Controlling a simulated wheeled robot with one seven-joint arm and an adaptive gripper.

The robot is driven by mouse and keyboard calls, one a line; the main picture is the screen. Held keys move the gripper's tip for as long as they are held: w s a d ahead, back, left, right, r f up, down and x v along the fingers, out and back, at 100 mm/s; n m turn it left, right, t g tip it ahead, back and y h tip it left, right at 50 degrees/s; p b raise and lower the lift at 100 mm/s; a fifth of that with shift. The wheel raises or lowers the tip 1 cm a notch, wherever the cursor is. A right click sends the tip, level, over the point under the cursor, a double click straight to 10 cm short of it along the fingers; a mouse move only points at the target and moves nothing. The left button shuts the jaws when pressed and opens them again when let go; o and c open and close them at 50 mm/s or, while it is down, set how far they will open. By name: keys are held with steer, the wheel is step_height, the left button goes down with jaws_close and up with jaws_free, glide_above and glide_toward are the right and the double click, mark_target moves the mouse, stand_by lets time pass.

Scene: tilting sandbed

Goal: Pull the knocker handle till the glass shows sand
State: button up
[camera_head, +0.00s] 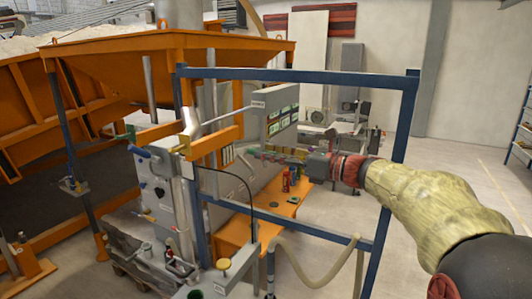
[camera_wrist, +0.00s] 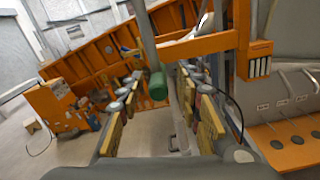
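A green cylindrical grip (camera_wrist: 157,86), which looks like the knocker handle, hangs at the end of a grey bar in the wrist view. It shows ahead of my gripper (camera_wrist: 160,100), between the two finger lines. The fingers are spread, with yellow pads facing each other and nothing clamped between them. Whether the grip lies within finger reach I cannot tell. In the head view my gripper (camera_head: 262,155) points left, inside the blue frame's outline. I cannot make out the sight glass or any sand in it with certainty.
A big orange hopper (camera_head: 160,42) stands at the left. An orange bench (camera_head: 255,228) with a red bottle (camera_head: 286,180) is below. Open floor lies at the right.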

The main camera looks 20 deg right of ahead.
steer(key=shift+w+a, duration=0.4)
steer(key=shift+a, duration=0.05)
steer(key=c, duration=0.4)
jaws_close()
stand_by(0.3)
